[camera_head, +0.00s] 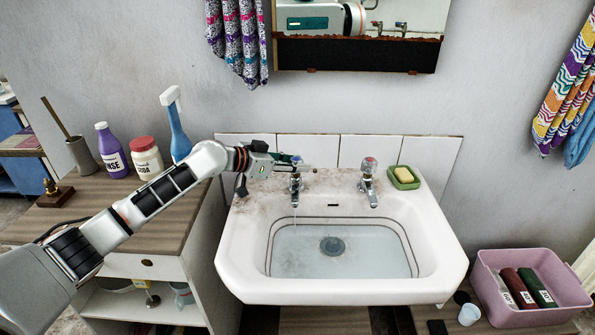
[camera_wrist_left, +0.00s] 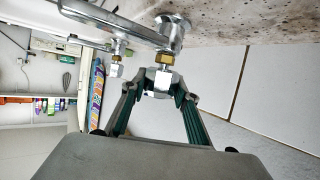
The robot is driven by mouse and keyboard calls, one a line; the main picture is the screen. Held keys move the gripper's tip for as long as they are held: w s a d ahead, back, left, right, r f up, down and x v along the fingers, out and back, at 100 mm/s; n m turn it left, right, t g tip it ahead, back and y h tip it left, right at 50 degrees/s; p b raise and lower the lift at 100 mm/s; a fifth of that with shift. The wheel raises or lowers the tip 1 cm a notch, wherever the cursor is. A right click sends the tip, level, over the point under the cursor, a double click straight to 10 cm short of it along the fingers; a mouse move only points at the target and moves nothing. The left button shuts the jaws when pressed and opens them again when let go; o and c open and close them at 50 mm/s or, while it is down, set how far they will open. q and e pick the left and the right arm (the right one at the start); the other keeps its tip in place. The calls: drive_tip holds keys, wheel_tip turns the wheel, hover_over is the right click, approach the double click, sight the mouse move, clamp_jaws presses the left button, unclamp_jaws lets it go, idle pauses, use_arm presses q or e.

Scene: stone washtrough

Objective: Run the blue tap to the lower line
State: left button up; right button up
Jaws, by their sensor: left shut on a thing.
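The blue tap (camera_head: 295,184) stands at the back left of the white sink (camera_head: 445,262). My left gripper (camera_head: 291,160) is at the top of this tap, shut on its handle. In the left wrist view the fingers (camera_wrist_left: 160,88) close around the chrome and white handle (camera_wrist_left: 162,78). A thin stream seems to fall from the spout. Pale bluish water (camera_head: 300,255) lies in the basin over the drain (camera_head: 332,246). Two dark lines run round the basin wall, with the water surface close to the lower one; the exact gap is hard to tell. My right gripper is not in view.
A red-capped tap (camera_head: 368,180) stands to the right, beside a green soap dish (camera_head: 403,178). Bottles and a blue sprayer (camera_head: 178,135) stand on the left cabinet behind my arm. A pink crate (camera_head: 530,310) is at the lower right. A mirror hangs above.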

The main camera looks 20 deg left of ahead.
use_arm(q)
drive_tip(key=shift+w+a+f+m+h+b, duration=0.15)
drive_tip(key=shift+f+m+h+b, duration=0.2)
drive_tip(key=shift+b, duration=0.7)
drive_tip(key=shift+m+g+h+b, duration=0.35)
drive_tip(key=shift+g+b, duration=0.25)
drive_tip(key=shift+b, duration=0.35)
drive_tip(key=shift+r+m+b, duration=0.25)
drive_tip(key=shift+m+b, duration=0.05)
drive_tip(key=shift+b, duration=0.15)
drive_tip(key=shift+r+g+h, duration=0.3)
drive_tip(key=shift+r, duration=0.05)
drive_tip(key=o, duration=0.9)
drive_tip(key=shift+o, duration=1.1)
drive_tip(key=shift+f, duration=0.15)
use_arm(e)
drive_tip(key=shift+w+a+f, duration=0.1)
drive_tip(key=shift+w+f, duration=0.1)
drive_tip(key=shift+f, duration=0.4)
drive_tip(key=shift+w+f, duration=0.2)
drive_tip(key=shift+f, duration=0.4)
use_arm(q)
drive_tip(key=shift+s, duration=0.2)
drive_tip(key=v, duration=1.1)
drive_tip(key=shift+s+a+r, duration=0.2)
drive_tip(key=shift+a+r, duration=0.05)
drive_tip(key=shift+r, duration=0.05)
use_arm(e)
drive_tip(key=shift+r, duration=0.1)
